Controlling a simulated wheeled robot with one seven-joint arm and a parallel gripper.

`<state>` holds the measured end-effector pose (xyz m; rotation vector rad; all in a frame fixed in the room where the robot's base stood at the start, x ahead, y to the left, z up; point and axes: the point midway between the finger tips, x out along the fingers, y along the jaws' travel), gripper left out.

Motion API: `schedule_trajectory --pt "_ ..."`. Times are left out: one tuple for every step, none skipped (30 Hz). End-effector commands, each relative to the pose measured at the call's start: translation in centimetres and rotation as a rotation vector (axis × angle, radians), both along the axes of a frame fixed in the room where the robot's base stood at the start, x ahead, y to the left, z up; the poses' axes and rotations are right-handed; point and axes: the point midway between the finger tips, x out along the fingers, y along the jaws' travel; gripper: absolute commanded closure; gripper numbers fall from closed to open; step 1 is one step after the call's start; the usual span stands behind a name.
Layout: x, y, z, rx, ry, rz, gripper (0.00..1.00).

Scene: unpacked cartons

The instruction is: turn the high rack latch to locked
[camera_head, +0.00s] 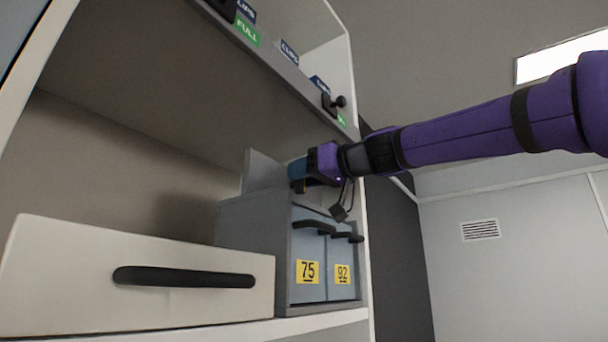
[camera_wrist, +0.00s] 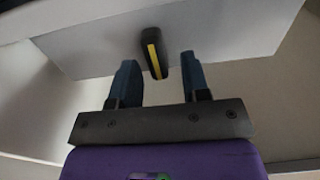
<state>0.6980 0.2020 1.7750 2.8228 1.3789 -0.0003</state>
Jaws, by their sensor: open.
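A black latch handle with a yellow stripe (camera_wrist: 153,54) sits on a pale grey panel (camera_wrist: 220,35) in the wrist view. It looks nearly upright, tilted slightly. My gripper (camera_wrist: 158,62) is open, with one blue finger on each side of the handle and a visible gap on both sides. I cannot tell how far the fingertips are from the panel. In the head view my gripper (camera_head: 298,175) is in front of the grey panel (camera_head: 260,173) above the grey drawer unit, and the latch is hidden there.
Below my gripper are drawers labelled 75 (camera_head: 308,272) and 92 (camera_head: 342,273) with protruding black handles. A white drawer box (camera_head: 60,270) stands at left. Above, a shelf edge (camera_head: 272,62) carries labels and a black knob (camera_head: 334,103). Room is free at right.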

Motion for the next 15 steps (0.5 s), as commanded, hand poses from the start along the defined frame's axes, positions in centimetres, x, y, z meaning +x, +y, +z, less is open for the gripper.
schedule_trajectory --pt "0.10 0.13 -0.02 0.000 0.000 0.000 0.57" --pt "0.13 0.17 -0.02 0.000 0.000 0.000 0.57" --pt "0.15 0.19 -0.01 0.000 0.000 0.000 0.57" --pt "0.15 0.20 -0.01 0.000 0.000 0.000 0.57" --pt "0.15 0.20 0.00 0.000 0.000 0.000 0.57" --pt "0.15 0.19 0.00 0.000 0.000 0.000 0.57" --pt "0.14 0.18 0.00 0.000 0.000 0.000 0.57" --pt "0.14 0.18 0.00 0.000 0.000 0.000 0.57" --pt "0.14 0.18 0.00 0.000 0.000 0.000 0.57" --pt "0.14 0.17 0.00 0.000 0.000 0.000 0.64" --pt "0.14 0.17 0.00 0.000 0.000 0.000 0.71" --pt "0.14 0.17 0.00 0.000 0.000 0.000 0.80" --pt "0.13 0.17 0.00 0.000 0.000 0.000 0.87" --pt "0.14 0.16 0.00 0.000 0.000 0.000 0.94" --pt "0.14 0.16 0.00 0.000 0.000 0.000 1.00"
